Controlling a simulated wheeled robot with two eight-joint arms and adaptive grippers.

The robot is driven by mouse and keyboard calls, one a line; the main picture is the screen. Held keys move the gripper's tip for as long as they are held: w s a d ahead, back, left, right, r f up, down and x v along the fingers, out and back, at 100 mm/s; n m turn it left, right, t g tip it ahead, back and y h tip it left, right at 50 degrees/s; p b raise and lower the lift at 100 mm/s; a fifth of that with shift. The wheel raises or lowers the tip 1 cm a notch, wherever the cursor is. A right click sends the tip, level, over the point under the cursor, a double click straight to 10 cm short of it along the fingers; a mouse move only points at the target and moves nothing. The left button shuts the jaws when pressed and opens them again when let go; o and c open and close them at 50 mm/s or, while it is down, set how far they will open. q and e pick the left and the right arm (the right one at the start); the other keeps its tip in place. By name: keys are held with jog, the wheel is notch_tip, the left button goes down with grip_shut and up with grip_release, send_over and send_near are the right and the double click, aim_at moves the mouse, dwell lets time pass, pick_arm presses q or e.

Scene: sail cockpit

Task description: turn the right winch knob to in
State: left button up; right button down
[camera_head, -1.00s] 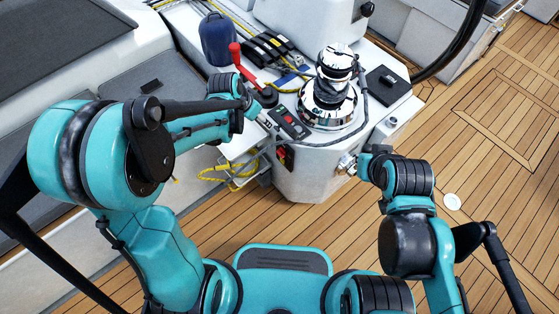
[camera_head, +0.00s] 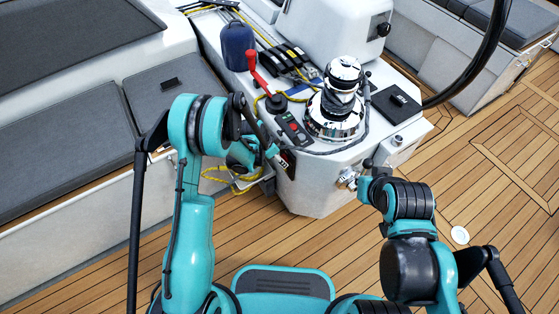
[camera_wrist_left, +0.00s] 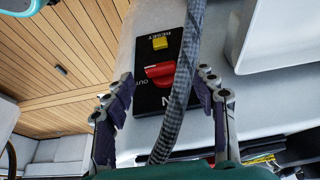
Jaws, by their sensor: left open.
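A red knob (camera_wrist_left: 159,72) sits on a black panel in the left wrist view, below a yellow button marked RESET. Its bar lies roughly across the panel, toward the OUT label at its left. A label below is partly covered by a grey braided hose (camera_wrist_left: 182,90), which also overlaps the knob's right side. My left gripper (camera_wrist_left: 165,85) is open and empty, its fingers either side of the panel, apart from the knob. In the head view it (camera_head: 272,153) is by the pedestal's front face, largely hidden. My right gripper (camera_head: 347,180) is by the pedestal's lower right; its fingers are unclear.
The white pedestal (camera_head: 315,195) carries a chrome winch (camera_head: 337,110), a red-handled lever (camera_head: 258,72) and a switch panel (camera_head: 291,128). A blue bag (camera_head: 238,47) stands behind. Yellow rope (camera_head: 225,177) hangs at the left. Teak deck (camera_head: 475,205) is open at the right.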

pick_arm(q)
jog(key=shift+x, duration=0.75)
jog(key=c, duration=1.2)
jog(key=shift+o, duration=0.2)
jog(key=shift+w+a, duration=0.1)
jog(key=shift+w, duration=0.05)
jog(key=shift+w+a+f+n+g+h+b, duration=0.15)
jog(key=shift+w+n+g+h+b, duration=0.15)
jog(key=shift+g+h, duration=0.45)
jog(key=shift+w+a+r+n+g+h+b, duration=0.15)
jog(key=shift+g+h+b, duration=0.4)
jog(key=shift+g, duration=0.35)
jog(key=shift+w+a+f+n+g+h+b, duration=0.15)
jog(key=shift+n+g+h+b, duration=0.1)
jog(key=shift+g+h, duration=0.55)
